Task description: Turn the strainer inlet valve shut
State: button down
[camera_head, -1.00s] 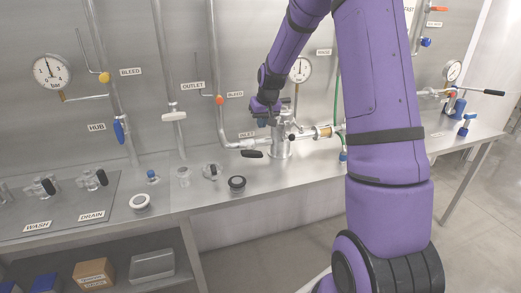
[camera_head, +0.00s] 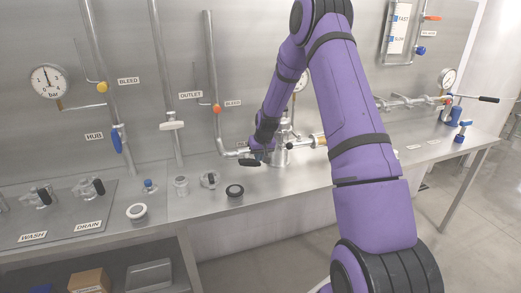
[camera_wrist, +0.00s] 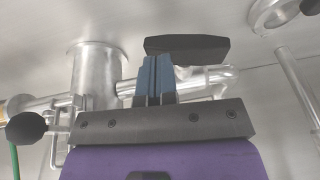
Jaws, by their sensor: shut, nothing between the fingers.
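The strainer inlet valve's black lever handle (camera_head: 249,163) sticks out at the left of the steel strainer body (camera_head: 280,157), on the pipe line above the bench. In the wrist view the handle (camera_wrist: 187,47) lies crosswise just past my fingertips, with the strainer body (camera_wrist: 98,72) to the left. My gripper (camera_head: 257,157) is shut and empty, beside the handle. Its blue fingers (camera_wrist: 154,66) are together, their tips at the handle's near edge. I cannot tell whether they touch it. The valve's stem is partly hidden by my fingers.
The outlet valve (camera_head: 172,125) has a white handle on the back wall. A pressure gauge (camera_head: 48,81) hangs at left.

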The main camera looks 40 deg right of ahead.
jog(key=shift+w+f, duration=0.15)
jog(key=shift+f, duration=0.35)
jog(key=shift+d+f+t+y, duration=0.25)
jog(key=shift+f+t+y, duration=0.05)
jog(key=shift+y, duration=0.4)
dwell(0.7)
